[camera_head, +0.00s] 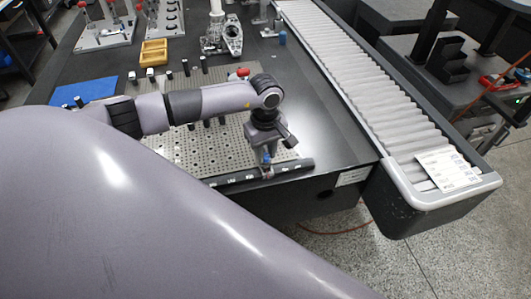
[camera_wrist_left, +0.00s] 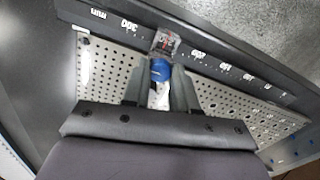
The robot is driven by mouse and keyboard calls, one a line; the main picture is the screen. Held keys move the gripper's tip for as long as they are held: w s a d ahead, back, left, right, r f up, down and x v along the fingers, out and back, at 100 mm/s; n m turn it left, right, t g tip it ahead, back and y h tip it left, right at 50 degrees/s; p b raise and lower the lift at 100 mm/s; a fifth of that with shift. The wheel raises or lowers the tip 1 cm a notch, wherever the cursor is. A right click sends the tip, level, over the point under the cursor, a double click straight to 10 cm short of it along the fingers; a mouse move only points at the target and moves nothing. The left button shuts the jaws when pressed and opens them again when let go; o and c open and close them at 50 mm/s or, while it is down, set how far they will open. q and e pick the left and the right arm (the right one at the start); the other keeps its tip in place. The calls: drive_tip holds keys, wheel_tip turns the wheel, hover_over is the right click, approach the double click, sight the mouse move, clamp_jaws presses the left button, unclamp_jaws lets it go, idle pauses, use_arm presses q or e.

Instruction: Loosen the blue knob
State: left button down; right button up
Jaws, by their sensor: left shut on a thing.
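The blue knob (camera_wrist_left: 160,69) sits at the ruler-like bar (camera_wrist_left: 217,60) and lies between my left gripper's fingers in the left wrist view. In the head view the blue knob (camera_head: 266,158) shows as a small blue spot just below the left wrist. My left gripper (camera_head: 267,165) points down at the bar along the front edge of the perforated plate. In the left wrist view the left gripper (camera_wrist_left: 161,88) is shut on the knob, with one finger on each side. A clear and reddish piece (camera_wrist_left: 165,43) shows just beyond the knob. My right gripper is not in view.
The perforated plate (camera_head: 215,150) lies behind the bar on the dark table (camera_head: 325,130). A roller conveyor (camera_head: 345,75) runs along the right. A yellow tray (camera_head: 153,52), a blue mat (camera_head: 85,91) and a red knob (camera_head: 243,72) stand farther back.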

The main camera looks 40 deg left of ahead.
sight(266, 156)
use_arm(q)
drive_tip(key=n+b, duration=0.1)
drive_tip(key=n, duration=0.4)
drive_tip(key=shift+n, duration=0.3)
idle(0.5)
drive_tip(key=c, duration=0.9)
unclamp_jaws()
drive_tip(key=shift+r, duration=0.15)
drive_tip(key=shift+r+b, duration=0.5)
drive_tip(key=shift+r, duration=3)
